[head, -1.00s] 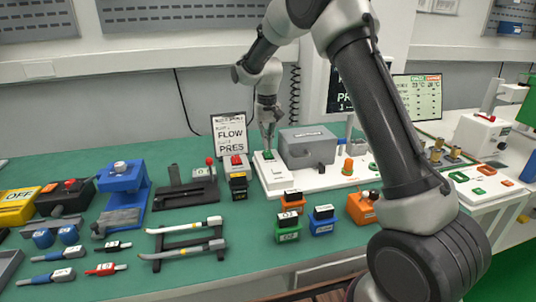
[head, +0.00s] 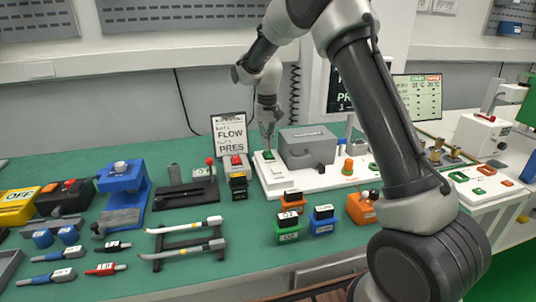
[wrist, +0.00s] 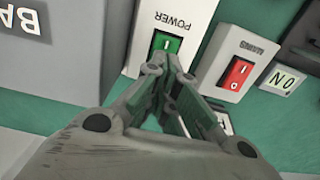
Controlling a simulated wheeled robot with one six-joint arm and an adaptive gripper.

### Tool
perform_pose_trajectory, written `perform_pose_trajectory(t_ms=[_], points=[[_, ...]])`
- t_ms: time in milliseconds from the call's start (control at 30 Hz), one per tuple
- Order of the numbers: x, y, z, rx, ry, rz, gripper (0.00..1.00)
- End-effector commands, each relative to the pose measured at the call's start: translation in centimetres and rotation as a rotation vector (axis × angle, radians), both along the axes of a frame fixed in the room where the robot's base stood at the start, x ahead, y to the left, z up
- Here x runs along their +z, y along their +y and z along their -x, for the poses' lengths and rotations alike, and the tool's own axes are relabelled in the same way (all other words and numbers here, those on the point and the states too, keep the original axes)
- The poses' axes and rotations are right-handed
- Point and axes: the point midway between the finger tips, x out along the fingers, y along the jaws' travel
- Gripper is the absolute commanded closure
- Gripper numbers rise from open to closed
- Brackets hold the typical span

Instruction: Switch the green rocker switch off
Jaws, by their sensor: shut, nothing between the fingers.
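The green rocker switch (head: 268,155) sits on the white base in front of the grey box. In the wrist view the green rocker switch (wrist: 166,43) is on a white housing, beside an upside-down POWER label. A white "I" mark shows on it; I cannot tell which way it is tipped. My gripper (head: 267,147) points down over it, shut and empty. In the wrist view my gripper's fingertips (wrist: 166,63) overlap the switch's near end and hide part of it. I cannot tell whether they touch.
A red rocker switch (wrist: 238,73) on its own white housing stands close beside. The grey box (head: 308,147) is right of my gripper. A FLOW/PRES sign (head: 230,135) stands behind left. Orange, green and blue labelled blocks stand in front on the green table.

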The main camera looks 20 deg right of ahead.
Motion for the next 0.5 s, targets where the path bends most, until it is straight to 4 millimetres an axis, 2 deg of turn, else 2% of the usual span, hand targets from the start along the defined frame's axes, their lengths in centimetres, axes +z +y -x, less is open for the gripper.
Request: perform_pose_trajectory(t_ms=[500], points=[[-0.64, 0.00, -0.01, 0.000, 0.000, 0.000, 1.00]])
